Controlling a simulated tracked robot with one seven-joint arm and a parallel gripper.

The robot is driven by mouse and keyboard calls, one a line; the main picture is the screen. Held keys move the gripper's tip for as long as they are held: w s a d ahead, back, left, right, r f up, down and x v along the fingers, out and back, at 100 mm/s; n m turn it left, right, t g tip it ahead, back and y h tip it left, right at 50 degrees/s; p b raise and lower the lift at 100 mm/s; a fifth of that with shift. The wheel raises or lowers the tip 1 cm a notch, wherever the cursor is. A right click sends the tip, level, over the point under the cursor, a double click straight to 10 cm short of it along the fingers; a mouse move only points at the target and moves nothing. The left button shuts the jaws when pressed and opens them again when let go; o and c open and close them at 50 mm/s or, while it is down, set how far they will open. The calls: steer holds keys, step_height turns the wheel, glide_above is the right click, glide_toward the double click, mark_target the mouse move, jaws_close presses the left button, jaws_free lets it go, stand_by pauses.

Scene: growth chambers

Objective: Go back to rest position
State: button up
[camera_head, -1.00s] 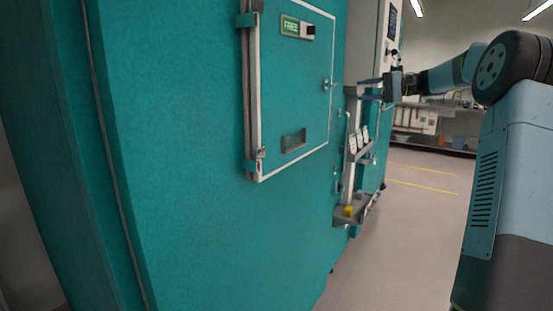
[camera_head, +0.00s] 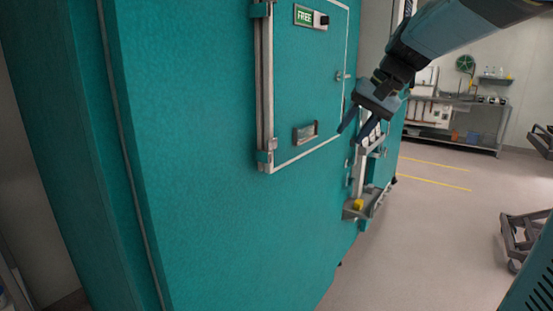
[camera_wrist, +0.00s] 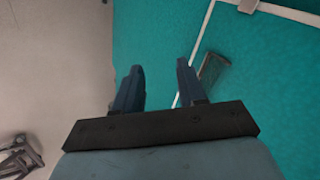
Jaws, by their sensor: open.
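My gripper (camera_head: 350,131) is open and empty in the head view, pointing down and left in front of the teal chamber wall (camera_head: 220,220). Its two fingers overlap the view of the chamber's right side near the closed white-edged door (camera_head: 305,75). In the wrist view, both fingers of my gripper (camera_wrist: 160,85) are spread apart with nothing between them. The teal wall (camera_wrist: 150,40) is beyond them, and a recessed door slot (camera_wrist: 212,70) shows just right of the right finger. The slot also shows in the head view (camera_head: 305,132).
A grey shelf bracket (camera_head: 362,207) with a yellow item (camera_head: 358,203) juts from the chamber's right side. A wheeled cart (camera_head: 520,238) stands on the right. A bench (camera_head: 455,122) stands at the back. The floor (camera_head: 430,225) between is clear.

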steer(key=s+d+f+t+h, duration=0.1)
steer(key=s+d+f, duration=0.1)
steer(key=s, duration=0.4)
steer(key=s+d+f+n+h, duration=0.1)
steer(key=s+f+h, duration=0.1)
steer(key=s+f, duration=0.2)
steer(key=s+d+f+n+t+h, duration=0.1)
steer(key=s+f, duration=0.3)
steer(key=s, duration=0.6)
steer(key=shift+s+d+t+h, duration=0.15)
steer(key=shift+d+t+h, duration=0.25)
steer(key=shift+d, duration=0.45)
